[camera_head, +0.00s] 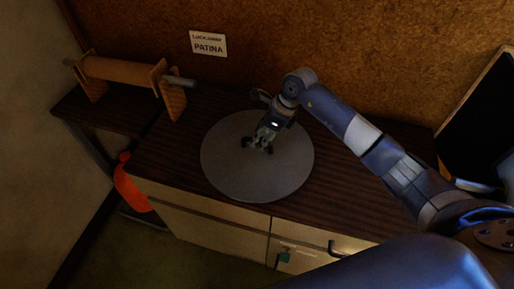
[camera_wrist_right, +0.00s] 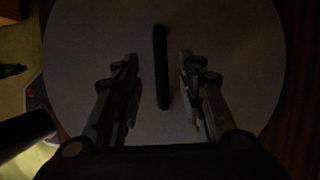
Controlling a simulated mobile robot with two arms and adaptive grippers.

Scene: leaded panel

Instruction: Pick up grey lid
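The grey lid (camera_head: 230,173) is a large flat disc lying on the dark wooden cabinet top in the head view. In the right wrist view the lid (camera_wrist_right: 85,45) fills most of the picture, with a dark bar-shaped handle (camera_wrist_right: 161,68) at its middle. My right gripper (camera_head: 258,146) points down over the middle of the lid. In the right wrist view the right gripper (camera_wrist_right: 158,95) is open, one finger on each side of the handle with gaps between. Whether the fingers touch the lid is unclear. My left gripper is not in view.
A wooden roller stand (camera_head: 122,72) stands at the back left. A sign reading PATINA (camera_head: 208,43) is on the brown back wall. A dark screen-like panel (camera_head: 480,125) leans at the right. An orange-red item (camera_head: 130,185) is below the cabinet's left side.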

